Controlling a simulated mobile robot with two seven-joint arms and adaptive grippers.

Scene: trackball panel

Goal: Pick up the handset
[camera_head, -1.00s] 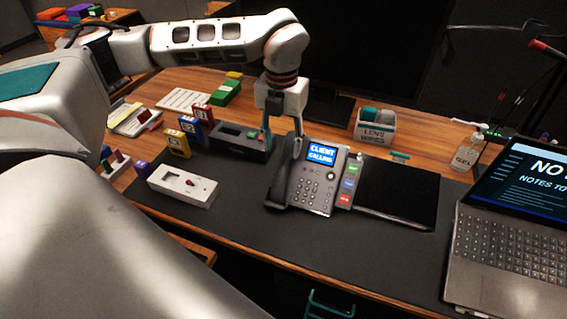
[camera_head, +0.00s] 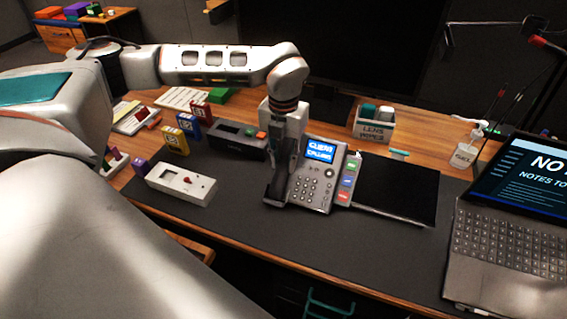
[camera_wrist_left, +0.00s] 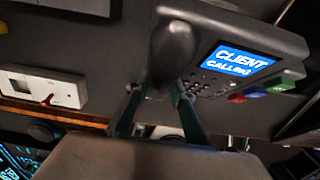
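The desk phone (camera_head: 318,188) is grey with a keypad and a blue screen reading "CLIENT CALLING". Its dark handset (camera_head: 275,188) lies along the phone's left side, with its upper part hidden behind my left gripper (camera_head: 283,165). In the left wrist view the handset (camera_wrist_left: 172,48) stretches away from the camera. The teal fingers of my left gripper (camera_wrist_left: 156,92) are spread, one on each side of the handset's near end. Firm contact is not visible. My right gripper is not in view.
A white box with a red switch (camera_head: 180,184) and a dark device (camera_head: 237,140) stand left of the phone. A black pad (camera_head: 398,188) and a laptop (camera_head: 510,240) are to the right. A lens wipes box (camera_head: 373,128) stands behind. The mat's front is clear.

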